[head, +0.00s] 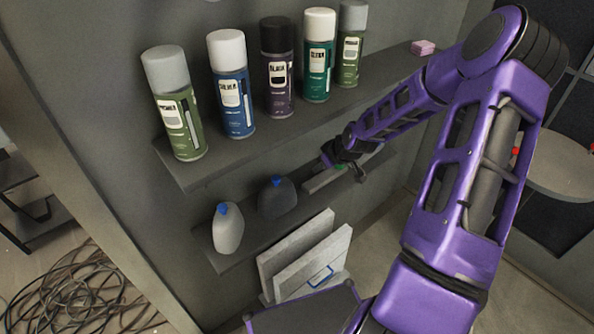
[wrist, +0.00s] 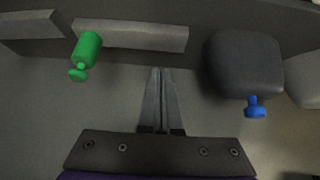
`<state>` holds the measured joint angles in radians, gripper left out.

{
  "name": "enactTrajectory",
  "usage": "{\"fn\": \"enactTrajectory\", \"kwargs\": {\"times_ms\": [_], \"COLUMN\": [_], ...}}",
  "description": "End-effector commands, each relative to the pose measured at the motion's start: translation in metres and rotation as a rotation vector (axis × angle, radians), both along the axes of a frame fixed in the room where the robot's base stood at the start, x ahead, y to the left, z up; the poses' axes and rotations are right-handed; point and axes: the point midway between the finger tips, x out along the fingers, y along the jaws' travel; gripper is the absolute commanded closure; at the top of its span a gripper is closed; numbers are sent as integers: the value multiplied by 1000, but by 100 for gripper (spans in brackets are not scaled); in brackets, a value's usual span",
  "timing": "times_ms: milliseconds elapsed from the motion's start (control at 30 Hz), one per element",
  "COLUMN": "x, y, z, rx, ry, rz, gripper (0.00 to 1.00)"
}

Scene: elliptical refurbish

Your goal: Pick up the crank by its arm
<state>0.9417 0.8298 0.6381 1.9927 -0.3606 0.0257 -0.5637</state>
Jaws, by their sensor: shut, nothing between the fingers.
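A green cylindrical piece with a smaller round knob (wrist: 86,50) shows at the upper left of the wrist view, in front of a pale grey bar (wrist: 140,36); whether these belong to the crank I cannot tell. In the head view the grey bar (head: 321,181) lies on the lower shelf, partly hidden by my arm. My gripper (wrist: 161,71) is shut and empty, its fingertips between the green piece and a dark jug. In the head view my gripper (head: 360,175) is small, over the lower shelf.
The dark jug with a blue cap (wrist: 243,65) is right of my fingers in the wrist view. A pale jug (head: 228,229) stands farther along the lower shelf (head: 238,255). The upper shelf (head: 222,160) holds several spray cans above. Flat panels (head: 312,262) lean below.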

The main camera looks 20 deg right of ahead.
Motion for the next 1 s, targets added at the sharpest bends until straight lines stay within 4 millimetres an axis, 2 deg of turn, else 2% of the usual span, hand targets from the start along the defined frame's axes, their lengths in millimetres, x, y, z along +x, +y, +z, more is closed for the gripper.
{"fn": "enactTrajectory", "kwargs": {"times_ms": [167,333,800,900,1000], "x": [6,14,68,48,38], "y": [2,5,25,15,12], "z": [12,6,-69,-63,-63], "rx": [46,50,49,49,49], "ry": [-62,-73,-70,-70,-70], "rz": [4,7,7,2,4], "gripper": [100,100,100,100,100]}}
